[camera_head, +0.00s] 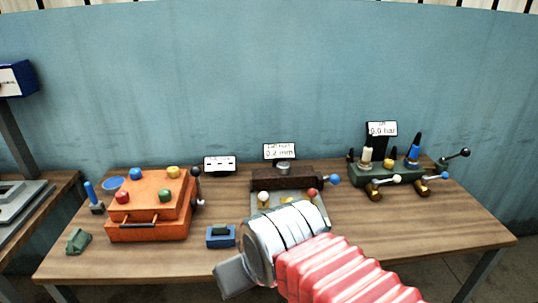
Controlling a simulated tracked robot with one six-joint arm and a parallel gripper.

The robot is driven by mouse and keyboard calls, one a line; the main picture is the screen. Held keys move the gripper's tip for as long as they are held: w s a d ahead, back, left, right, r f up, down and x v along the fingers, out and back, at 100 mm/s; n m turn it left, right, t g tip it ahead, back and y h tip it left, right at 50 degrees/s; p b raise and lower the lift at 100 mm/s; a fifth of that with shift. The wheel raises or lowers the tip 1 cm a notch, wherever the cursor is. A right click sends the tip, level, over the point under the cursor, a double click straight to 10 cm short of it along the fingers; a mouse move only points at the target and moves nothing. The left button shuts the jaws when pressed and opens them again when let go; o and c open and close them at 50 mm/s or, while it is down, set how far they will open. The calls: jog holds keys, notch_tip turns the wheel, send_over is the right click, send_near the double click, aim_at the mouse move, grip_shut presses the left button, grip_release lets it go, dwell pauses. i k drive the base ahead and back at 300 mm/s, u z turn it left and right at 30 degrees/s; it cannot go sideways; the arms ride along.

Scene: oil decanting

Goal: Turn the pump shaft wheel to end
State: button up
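The middle unit (290,178) has a dark brown block on a pale base, with a small silver round part (284,167) on top. A display (280,151) behind it reads about 0.2 mm; its label is too small to read surely. I cannot tell which part is the pump shaft wheel. Blue (334,180) and red (312,192) knobs show at the unit's right side. My gripper's silver wrist is in front of the unit and covers its lower front. The fingertips are not distinguishable, so their opening and any contact are hidden.
An orange box (150,209) with coloured knobs stands left, beside a small blue block (221,236). A green valve unit (388,173) with levers and a 0.0 bar display (382,129) stands right. The wooden table (430,225) is clear at the front right.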

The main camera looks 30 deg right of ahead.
aim_at(282, 167)
jog(key=z, duration=0.1)
jog(key=i, duration=0.85)
jog(key=z, duration=0.25)
